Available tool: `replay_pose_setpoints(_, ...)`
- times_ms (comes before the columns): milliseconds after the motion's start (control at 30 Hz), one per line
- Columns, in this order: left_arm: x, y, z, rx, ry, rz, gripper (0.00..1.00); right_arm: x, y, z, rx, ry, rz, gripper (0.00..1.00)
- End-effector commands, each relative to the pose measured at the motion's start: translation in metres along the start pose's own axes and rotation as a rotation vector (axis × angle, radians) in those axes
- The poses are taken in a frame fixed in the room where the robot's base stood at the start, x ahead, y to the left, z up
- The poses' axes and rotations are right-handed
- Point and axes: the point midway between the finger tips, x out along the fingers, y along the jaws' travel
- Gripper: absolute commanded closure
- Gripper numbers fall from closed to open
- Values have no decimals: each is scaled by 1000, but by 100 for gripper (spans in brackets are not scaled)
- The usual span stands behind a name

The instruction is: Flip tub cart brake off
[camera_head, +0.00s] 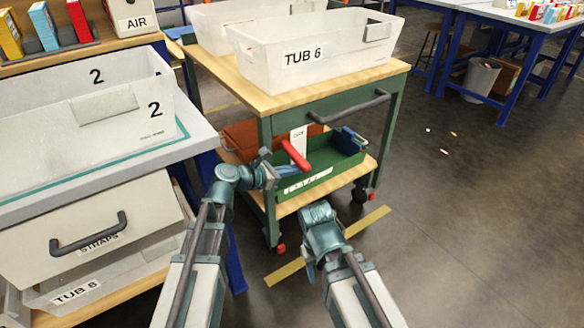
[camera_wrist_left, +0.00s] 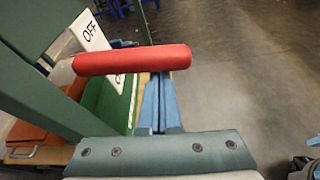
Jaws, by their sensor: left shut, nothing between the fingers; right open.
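The tub cart (camera_head: 285,98) has a wooden top and a green frame. Its brake lever has a red grip (camera_head: 295,155), tilted at the cart's near side in front of a white label plate (camera_head: 298,137). In the left wrist view the red grip (camera_wrist_left: 120,60) lies across the picture, and the plate (camera_wrist_left: 90,32) reads OFF. My left gripper (camera_head: 285,174) is shut and empty, close to the red grip; its fingers (camera_wrist_left: 156,105) point toward it. I cannot tell whether they touch. My right gripper (camera_head: 309,264) is open, low before the cart, its fingers mostly hidden.
White tubs, one marked TUB 6 (camera_head: 310,58), stand on the cart top. Green (camera_head: 325,178) and orange bins sit on its lower shelf. A grey bench (camera_head: 100,170) with tub 2 and drawers stands at left.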

Motion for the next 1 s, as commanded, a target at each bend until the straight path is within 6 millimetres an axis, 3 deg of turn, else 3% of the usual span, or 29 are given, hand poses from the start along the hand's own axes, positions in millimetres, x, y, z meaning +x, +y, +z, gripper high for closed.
replay_pose_setpoints(33, -3, 1, 10, -41, -1, -15, 100, -10, 1, 1, -1, 0, 0, 50)
replay_pose_setpoints(233, -9, 0, 27, -211, -1, -73, 100, -28, 3, 2, -2, -1, 1, 50)
replay_pose_setpoints(600, -17, 3, 48, -201, -2, -70, 100, -51, 6, 3, 3, -2, 4, 50)
replay_pose_setpoints(1000, -20, 7, 57, -201, -4, -68, 100, -60, 7, 4, 6, -3, 6, 50)
